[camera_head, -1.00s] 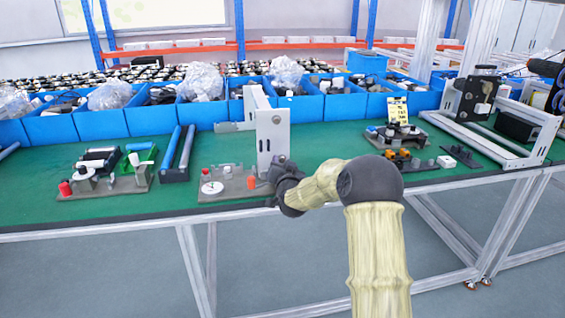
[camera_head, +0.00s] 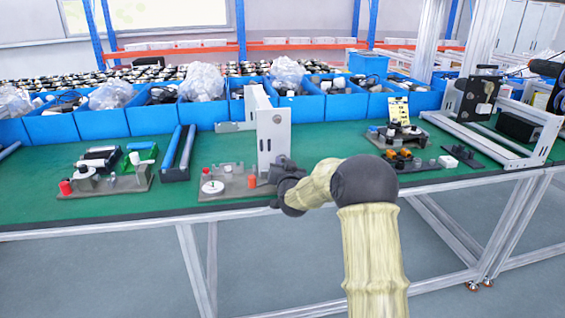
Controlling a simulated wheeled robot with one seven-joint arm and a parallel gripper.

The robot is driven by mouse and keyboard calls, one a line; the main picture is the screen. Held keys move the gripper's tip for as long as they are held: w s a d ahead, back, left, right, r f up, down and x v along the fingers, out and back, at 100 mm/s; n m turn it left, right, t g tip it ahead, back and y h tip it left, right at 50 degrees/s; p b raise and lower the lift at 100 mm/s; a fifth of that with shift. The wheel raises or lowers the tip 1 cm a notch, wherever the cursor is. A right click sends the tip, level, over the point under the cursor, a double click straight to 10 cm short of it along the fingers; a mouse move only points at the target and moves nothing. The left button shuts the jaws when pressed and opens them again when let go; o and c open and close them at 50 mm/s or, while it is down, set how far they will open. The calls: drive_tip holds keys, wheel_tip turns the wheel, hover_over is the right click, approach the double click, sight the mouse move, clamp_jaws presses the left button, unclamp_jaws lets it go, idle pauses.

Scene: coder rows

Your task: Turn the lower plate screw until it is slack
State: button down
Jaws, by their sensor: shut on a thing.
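An upright light-grey metal plate (camera_head: 273,136) stands on a grey fixture (camera_head: 224,180) near the front edge of the green bench. My gripper (camera_head: 279,172) is at the lower right part of the plate, at its face. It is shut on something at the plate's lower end. The lower plate screw cannot be made out, as my dark gripper and wrist cover that spot. The upper part of the plate shows a few small dark marks.
An orange-red knob (camera_head: 252,181) and a white dial (camera_head: 212,187) sit on the fixture, close left of my gripper. Blue bins (camera_head: 152,119) line the back. Another fixture with orange parts (camera_head: 404,154) stands to the right. Green bench surface (camera_head: 340,142) is clear between them.

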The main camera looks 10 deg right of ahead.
drive_tip(key=n+b, duration=0.1)
drive_tip(key=n, duration=0.5)
drive_tip(key=shift+d+r+n, duration=0.1)
drive_tip(key=shift+n, duration=0.9)
drive_tip(key=c, duration=1.4)
unclamp_jaws()
drive_tip(key=shift+c, duration=0.2)
drive_tip(key=m+b, duration=0.2)
drive_tip(key=m, duration=0.1)
drive_tip(key=shift+f, duration=0.25)
drive_tip(key=m+b, duration=0.2)
drive_tip(key=m, duration=0.3)
drive_tip(key=shift+b, duration=0.4)
drive_tip(key=shift+r+m, duration=0.1)
drive_tip(key=shift+m, duration=0.8)
